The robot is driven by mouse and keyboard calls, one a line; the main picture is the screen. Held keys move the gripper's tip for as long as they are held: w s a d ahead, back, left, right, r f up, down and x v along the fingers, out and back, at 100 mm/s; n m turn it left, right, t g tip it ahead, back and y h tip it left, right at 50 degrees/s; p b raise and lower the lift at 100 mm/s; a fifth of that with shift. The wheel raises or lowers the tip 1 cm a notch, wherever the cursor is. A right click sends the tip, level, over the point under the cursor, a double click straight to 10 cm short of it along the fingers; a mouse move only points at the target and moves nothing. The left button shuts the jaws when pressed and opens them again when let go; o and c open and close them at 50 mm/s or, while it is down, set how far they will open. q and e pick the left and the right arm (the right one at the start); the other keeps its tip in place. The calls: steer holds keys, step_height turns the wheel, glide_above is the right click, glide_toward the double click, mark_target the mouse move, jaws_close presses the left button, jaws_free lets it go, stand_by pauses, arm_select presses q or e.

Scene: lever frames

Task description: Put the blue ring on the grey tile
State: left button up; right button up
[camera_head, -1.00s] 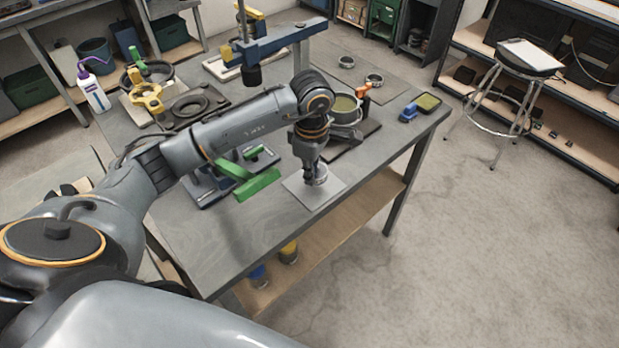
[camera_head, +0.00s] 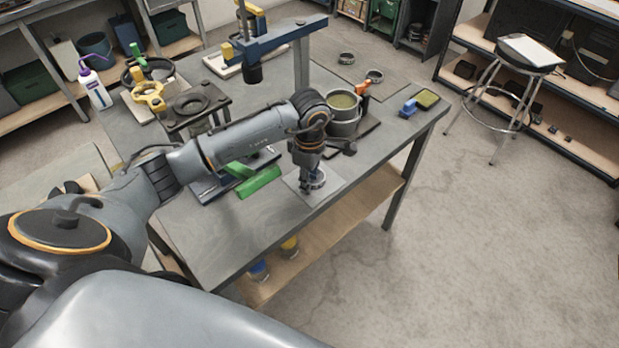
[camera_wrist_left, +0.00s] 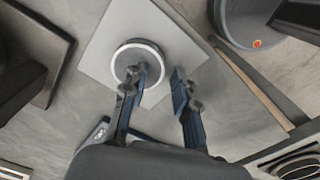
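A short round ring (camera_head: 319,181) sits on the grey tile (camera_head: 333,187) near the table's front edge. In the left wrist view the ring (camera_wrist_left: 124,58) looks grey with a pale rim and dark inside; I see no clear blue on it. It lies flat on the tile (camera_wrist_left: 172,40). My left gripper (camera_head: 310,187) is low over the tile at the ring. In the left wrist view its fingers (camera_wrist_left: 160,78) are apart, one overlapping the ring and the other beside it. Whether a finger touches the ring I cannot tell. My right gripper is not in view.
A blue frame (camera_head: 280,40) rises over the table. Bare tabletop (camera_head: 225,238) lies in front.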

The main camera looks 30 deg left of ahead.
arm_select(q)
steer(key=shift+r, duration=0.45)
step_height(320, 180, up, 12)
steer(key=b, duration=0.3)
steer(key=shift+f, duration=0.25)
